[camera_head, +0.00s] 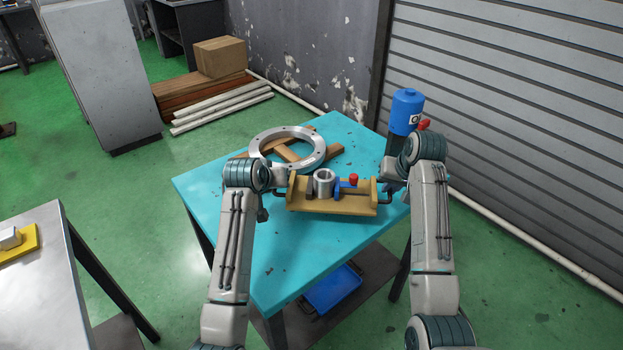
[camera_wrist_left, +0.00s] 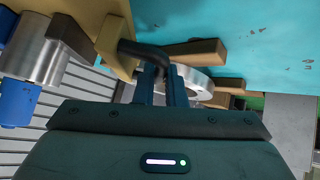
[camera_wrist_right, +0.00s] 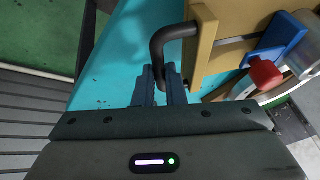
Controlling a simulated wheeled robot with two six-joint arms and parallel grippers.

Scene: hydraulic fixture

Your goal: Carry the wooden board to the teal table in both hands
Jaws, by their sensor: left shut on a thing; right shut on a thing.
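The wooden board (camera_head: 330,207) is over the front half of the teal table (camera_head: 265,262) and looks about level; I cannot tell if it touches the tabletop. It carries a metal cylinder (camera_head: 323,184), a blue clamp part and a red knob (camera_head: 353,180). Upright end plates bear black handles. My left gripper (camera_wrist_left: 165,82) is shut on the left handle (camera_wrist_left: 143,50). My right gripper (camera_wrist_right: 160,84) is shut on the right handle (camera_wrist_right: 166,38). In the head view the wrists partly hide both grips.
A large metal ring (camera_head: 264,140) lies on wooden blocks at the table's back. A blue bottle-shaped unit (camera_head: 407,110) stands at the table's right back. A blue bin (camera_head: 333,288) is on the lower shelf. A grey table (camera_head: 38,285) stands at left. The teal table's front is clear.

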